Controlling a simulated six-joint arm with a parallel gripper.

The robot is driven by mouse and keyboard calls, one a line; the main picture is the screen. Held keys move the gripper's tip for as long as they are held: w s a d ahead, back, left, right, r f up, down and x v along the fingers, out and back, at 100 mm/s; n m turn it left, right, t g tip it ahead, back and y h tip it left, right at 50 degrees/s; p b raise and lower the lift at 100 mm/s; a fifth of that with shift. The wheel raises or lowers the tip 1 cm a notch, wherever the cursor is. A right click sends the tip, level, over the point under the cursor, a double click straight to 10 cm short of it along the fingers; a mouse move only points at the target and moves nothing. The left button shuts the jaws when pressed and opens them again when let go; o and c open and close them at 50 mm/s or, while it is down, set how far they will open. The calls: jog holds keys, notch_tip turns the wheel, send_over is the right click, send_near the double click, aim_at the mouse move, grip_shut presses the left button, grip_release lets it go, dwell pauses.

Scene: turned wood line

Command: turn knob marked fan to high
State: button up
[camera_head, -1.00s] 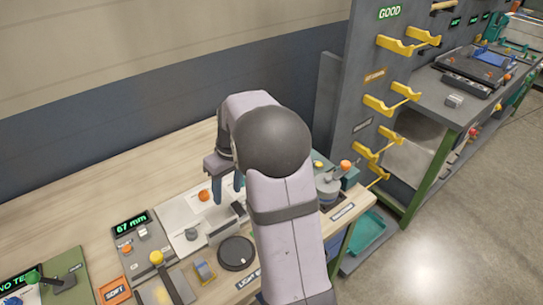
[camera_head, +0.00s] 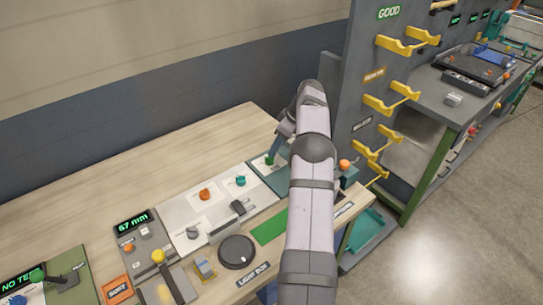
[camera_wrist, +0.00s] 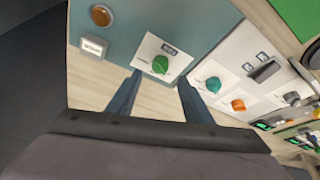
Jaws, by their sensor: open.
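A green knob (camera_wrist: 160,64) sits on a white plate on a teal panel (camera_wrist: 117,35); its small dark label is too blurred to read. The knob also shows in the head view (camera_head: 269,160). A teal knob (camera_wrist: 213,85) and an orange knob (camera_wrist: 238,105) sit on the neighbouring white panel (camera_head: 180,212). Which knob is marked fan cannot be read. My gripper (camera_wrist: 158,78) is open and empty, its two fingers on either side of the green knob in the wrist view. Contact cannot be told. In the head view my arm hides part of the teal panel.
A round amber button (camera_wrist: 101,15) and a white label plate (camera_wrist: 93,47) are on the teal panel. A black disc (camera_head: 236,252), a green mat (camera_head: 270,227) and a grey control box (camera_head: 146,240) stand nearer the front. Bare wood lies behind the panels.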

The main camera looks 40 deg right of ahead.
aim_at(270, 160)
jog(key=shift+f, duration=0.1)
jog(key=shift+p+x, duration=1.45)
jog(key=shift+x, duration=2.1)
jog(key=c, duration=1.1)
jog(key=shift+o, duration=0.2)
